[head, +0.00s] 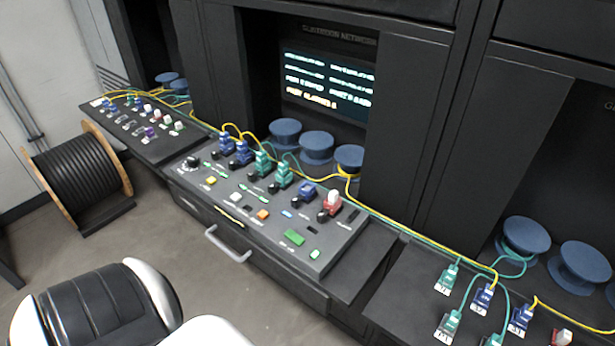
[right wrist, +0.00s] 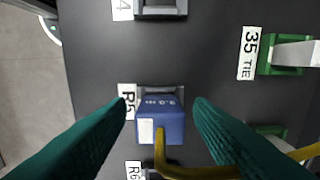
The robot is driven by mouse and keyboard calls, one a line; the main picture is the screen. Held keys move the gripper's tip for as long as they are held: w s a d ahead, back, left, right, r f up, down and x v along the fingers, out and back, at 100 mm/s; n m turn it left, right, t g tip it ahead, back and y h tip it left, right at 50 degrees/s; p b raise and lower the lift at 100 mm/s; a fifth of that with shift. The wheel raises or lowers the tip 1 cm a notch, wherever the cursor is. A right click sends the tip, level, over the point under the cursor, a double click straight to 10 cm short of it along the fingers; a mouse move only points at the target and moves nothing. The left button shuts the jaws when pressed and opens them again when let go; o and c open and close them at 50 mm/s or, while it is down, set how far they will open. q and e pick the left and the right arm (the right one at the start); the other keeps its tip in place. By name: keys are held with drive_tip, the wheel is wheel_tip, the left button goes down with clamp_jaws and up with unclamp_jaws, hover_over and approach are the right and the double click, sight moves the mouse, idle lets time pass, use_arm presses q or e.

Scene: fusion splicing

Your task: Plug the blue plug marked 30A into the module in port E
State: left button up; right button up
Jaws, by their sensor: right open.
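In the right wrist view a blue plug (right wrist: 160,120) with small white lettering, not clearly readable, sits in a socket beside the label R5. A yellow cable (right wrist: 185,172) leaves its near end. My right gripper (right wrist: 160,103) is open, its two dark green fingers on either side of the plug, with a gap on both sides. In the head view several blue plugs stand on the consoles, among them one on the right desk (head: 483,297). The central console (head: 240,210) carries a row of modules; port letters are too small to read. My left gripper is not in view.
A green socket (right wrist: 285,58) labelled 35 TIE lies right of the plug. Yellow and green cables run along the consoles. A lit screen (head: 328,82) and blue spools (head: 316,147) stand behind. A chair (head: 95,310) and a cable reel (head: 80,170) stand on the floor.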

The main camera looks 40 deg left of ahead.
drive_tip(key=shift+c, duration=0.6)
clamp_jaws()
drive_tip(key=shift+r+p, duration=2.35)
drive_tip(key=shift+r, duration=0.7)
